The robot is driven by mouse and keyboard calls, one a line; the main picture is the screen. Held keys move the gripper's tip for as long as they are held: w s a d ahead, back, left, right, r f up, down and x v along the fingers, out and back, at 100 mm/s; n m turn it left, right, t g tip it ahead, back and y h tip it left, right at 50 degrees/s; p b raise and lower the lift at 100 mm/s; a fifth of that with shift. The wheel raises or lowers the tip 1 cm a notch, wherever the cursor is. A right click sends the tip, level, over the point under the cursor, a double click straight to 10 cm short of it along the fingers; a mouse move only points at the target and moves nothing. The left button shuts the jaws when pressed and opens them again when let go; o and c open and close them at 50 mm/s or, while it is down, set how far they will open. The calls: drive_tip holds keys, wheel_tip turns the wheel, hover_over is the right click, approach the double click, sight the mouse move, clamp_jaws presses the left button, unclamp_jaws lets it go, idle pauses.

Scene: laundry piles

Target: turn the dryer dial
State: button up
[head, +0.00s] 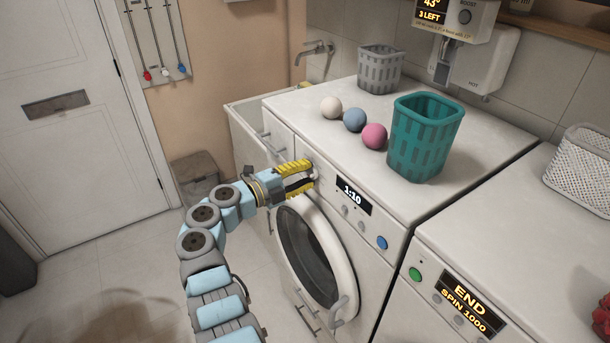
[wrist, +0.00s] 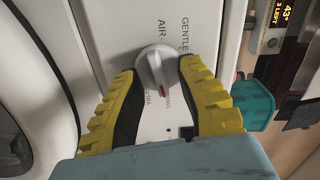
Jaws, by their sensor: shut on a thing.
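The dryer (head: 400,214) is white, with a round door (head: 312,240) on its front and a display reading 1:10 (head: 352,195). The dial (wrist: 156,69) is a light grey knob with a raised grip and a small red mark, and printed words such as AIR and GENTLE stand around it. My gripper (head: 312,178) reaches the dryer's front panel left of the display. In the wrist view my yellow-and-black fingers (wrist: 158,76) are shut on the dial, one on each side. In the head view the fingers mostly hide the dial.
On the dryer top stand a teal basket (head: 424,140), a grey basket (head: 380,70) and three balls, white (head: 331,107), blue (head: 354,119) and pink (head: 374,136). A second machine (head: 440,300) showing END is at right. The floor at left (head: 110,255) is clear.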

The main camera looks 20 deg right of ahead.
drive_tip(key=shift+s+d, duration=0.1)
drive_tip(key=shift+d, duration=0.1)
drive_tip(key=o, duration=1.3)
drive_tip(key=shift+d, duration=0.2)
drive_tip(key=shift+a, duration=0.6)
drive_tip(key=v, duration=1.1)
drive_tip(key=shift+a, duration=0.1)
drive_tip(key=shift+f, duration=0.1)
